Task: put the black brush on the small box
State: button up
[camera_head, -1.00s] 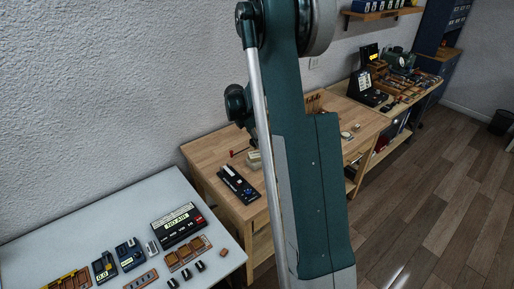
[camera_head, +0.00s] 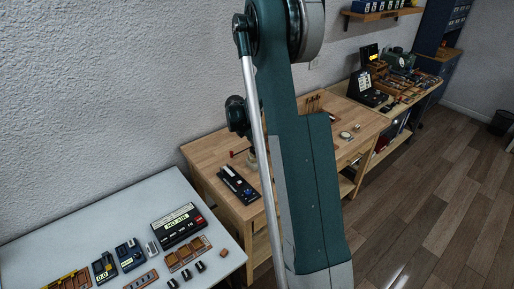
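I cannot make out the black brush in the head view. I cannot single out the small box with certainty either. A small pale object (camera_head: 251,157) on the wooden workbench (camera_head: 205,155) is partly hidden behind my arm, and I cannot tell what it is. My green arm crosses the middle of the view and covers much of the workbench. A dark rounded part of my arm shows at its left, above the bench. My gripper's fingers do not show.
A long black case (camera_head: 238,185) lies near the workbench's front edge, with a red-ended tool (camera_head: 233,153) behind it. A light table (camera_head: 60,230) at lower left carries a black NO AIR box (camera_head: 178,225) and several small parts. Another bench (camera_head: 425,88) stands farther back.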

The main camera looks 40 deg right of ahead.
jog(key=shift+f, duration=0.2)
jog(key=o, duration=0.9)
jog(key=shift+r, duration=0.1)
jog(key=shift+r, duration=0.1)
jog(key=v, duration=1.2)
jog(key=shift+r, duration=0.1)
